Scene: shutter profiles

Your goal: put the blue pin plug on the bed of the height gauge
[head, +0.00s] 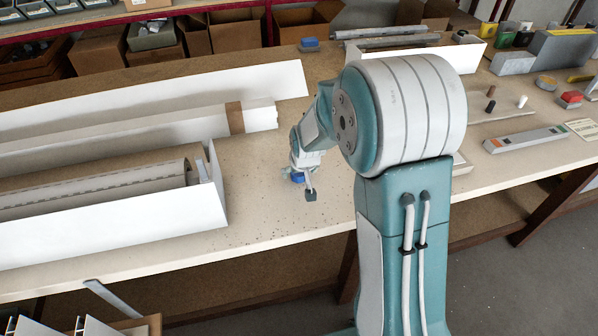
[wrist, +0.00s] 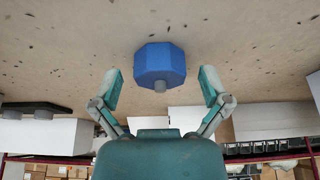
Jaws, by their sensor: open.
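The blue pin plug (wrist: 160,62) is a faceted blue block with a short grey pin, seen in the wrist view on the speckled bench top. In the head view it is a small patch of blue (head: 298,178), partly hidden by my gripper. My gripper (wrist: 160,82) is open, with one finger on each side of the plug and a visible gap to each. In the head view my gripper (head: 300,186) is low over the bench near its front edge. I cannot tell for certain which item is the height gauge; a grey stepped block (head: 557,50) stands at the far right.
Long white cartons (head: 105,235) with profiles fill the bench's left side. To the right are a thin board (head: 502,114), a long grey box (head: 526,139) and small blocks. The bench around the plug is clear.

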